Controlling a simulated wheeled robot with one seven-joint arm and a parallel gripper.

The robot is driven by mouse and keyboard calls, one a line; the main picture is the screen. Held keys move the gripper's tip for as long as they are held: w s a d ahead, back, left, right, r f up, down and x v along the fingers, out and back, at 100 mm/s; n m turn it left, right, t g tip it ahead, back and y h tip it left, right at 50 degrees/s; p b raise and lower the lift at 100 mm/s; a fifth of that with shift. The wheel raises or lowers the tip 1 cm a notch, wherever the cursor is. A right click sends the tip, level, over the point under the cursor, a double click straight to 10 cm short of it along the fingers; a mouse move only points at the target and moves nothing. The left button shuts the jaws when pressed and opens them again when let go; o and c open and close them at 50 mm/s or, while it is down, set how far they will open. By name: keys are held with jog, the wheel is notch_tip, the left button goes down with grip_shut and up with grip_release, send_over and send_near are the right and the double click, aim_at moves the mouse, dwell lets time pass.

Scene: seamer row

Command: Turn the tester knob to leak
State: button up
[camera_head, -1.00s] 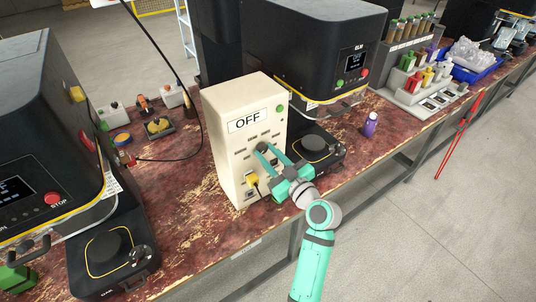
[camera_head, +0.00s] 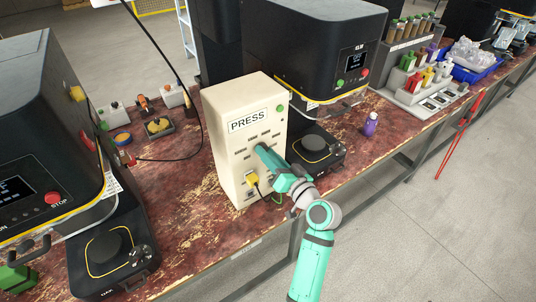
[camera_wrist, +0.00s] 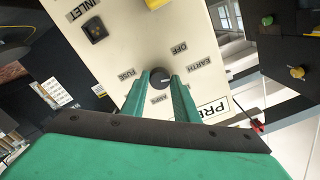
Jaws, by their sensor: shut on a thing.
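I can read OFF (camera_wrist: 178,48), EARTH (camera_wrist: 200,65) and FUSE (camera_wrist: 127,73); a label reading leak cannot be made out. My gripper (camera_head: 262,150) reaches the tester's front, its fingers shut on the knob from two sides. In the head view the gripper hides the knob.
A yellow plug (camera_head: 252,180) with a cable is on the tester's front below the knob. A green button (camera_head: 280,109) is at the upper right. Black machines (camera_head: 310,45) stand behind and at left. A purple bottle (camera_head: 370,124) stands to the right.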

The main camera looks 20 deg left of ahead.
jog(key=shift+d+m, duration=0.1)
jog(key=shift+m, duration=4.8)
jog(key=o, duration=1.1)
jog(key=shift+c, duration=0.2)
jog(key=v, duration=1)
jog(key=shift+s+d, duration=0.25)
jog(key=shift+d, duration=0.05)
